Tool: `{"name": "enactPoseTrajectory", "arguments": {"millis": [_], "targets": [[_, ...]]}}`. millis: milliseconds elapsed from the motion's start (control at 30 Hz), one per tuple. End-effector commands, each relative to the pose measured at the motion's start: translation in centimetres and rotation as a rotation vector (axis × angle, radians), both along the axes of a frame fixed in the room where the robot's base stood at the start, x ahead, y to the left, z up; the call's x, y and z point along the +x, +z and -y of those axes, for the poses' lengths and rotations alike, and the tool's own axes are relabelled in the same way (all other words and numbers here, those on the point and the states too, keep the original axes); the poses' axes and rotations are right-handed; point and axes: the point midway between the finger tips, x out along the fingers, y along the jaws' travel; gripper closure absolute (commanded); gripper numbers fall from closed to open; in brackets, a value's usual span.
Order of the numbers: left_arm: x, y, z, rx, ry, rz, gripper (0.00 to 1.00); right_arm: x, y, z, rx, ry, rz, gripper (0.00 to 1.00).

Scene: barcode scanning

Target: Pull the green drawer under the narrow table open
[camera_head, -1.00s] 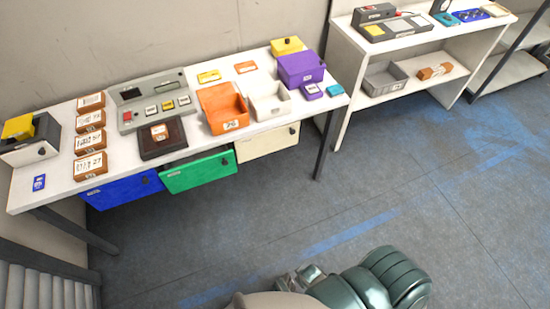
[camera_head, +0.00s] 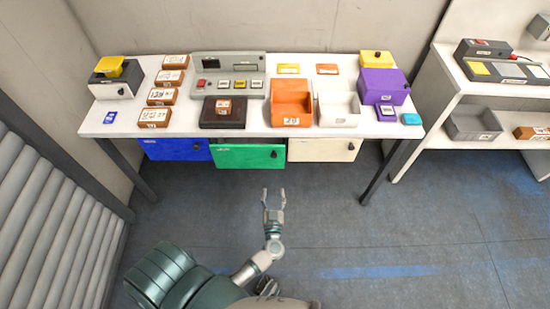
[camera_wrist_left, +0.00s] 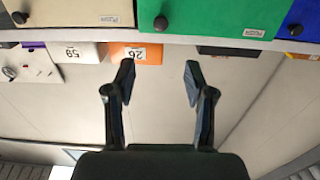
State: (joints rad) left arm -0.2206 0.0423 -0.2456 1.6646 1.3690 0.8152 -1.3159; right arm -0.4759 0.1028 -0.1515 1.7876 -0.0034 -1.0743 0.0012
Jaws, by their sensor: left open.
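The green drawer (camera_head: 235,158) hangs under the narrow table (camera_head: 350,130), between a blue and a cream drawer. Its front stands slightly forward of both neighbours, with a dark gap along its top. Its dark knob (camera_head: 275,154) is right of its middle. My left gripper (camera_head: 273,198) is open and empty, in front of the green drawer below the knob and apart from it. The left wrist view is upside down; there the green drawer (camera_wrist_left: 215,15) and its knob (camera_wrist_left: 161,23) lie beyond the spread fingers (camera_wrist_left: 157,75).
The blue drawer (camera_head: 178,150) and cream drawer (camera_head: 322,150) flank the green one closely. The table's dark right leg (camera_head: 385,175) stands right of them. Bins, boxes and a console (camera_head: 230,78) fill the tabletop. The floor (camera_head: 340,225) before the drawers is clear.

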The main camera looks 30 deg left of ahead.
Motion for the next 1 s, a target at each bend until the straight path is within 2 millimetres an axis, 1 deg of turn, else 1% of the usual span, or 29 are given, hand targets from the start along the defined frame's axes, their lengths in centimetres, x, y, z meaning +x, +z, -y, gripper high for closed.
{"name": "enactPoseTrajectory", "arguments": {"millis": [167, 267, 500, 700, 833, 1000], "targets": [[2.3, 0.1, -1.4, 0.005, 0.006, 0.002, 0.46, 0.2, 0.6, 0.1, 0.002, -0.001, 0.003, 1.00], [4.3, 0.0, -2.7, 0.005, 0.006, 0.002, 0.46, 0.5, 1.4, 0.1, 0.002, -0.002, 0.007, 1.00], [9.2, -0.1, -5.7, 0.005, 0.004, 0.002, 0.46, 0.9, 4.1, 0.1, 0.002, -0.005, 0.016, 1.00], [12.5, -0.1, -7.7, 0.004, 0.005, 0.001, 0.46, 1.1, 6.7, 0.1, 0.002, -0.007, 0.023, 1.00], [13.8, -0.1, -8.5, 0.004, 0.003, 0.000, 0.46, 1.0, 8.0, 0.1, 0.002, -0.008, 0.025, 1.00], [14.4, 0.0, -8.9, 0.003, 0.004, 0.001, 0.46, 0.9, 8.7, 0.2, 0.002, -0.009, 0.026, 1.00]]}}
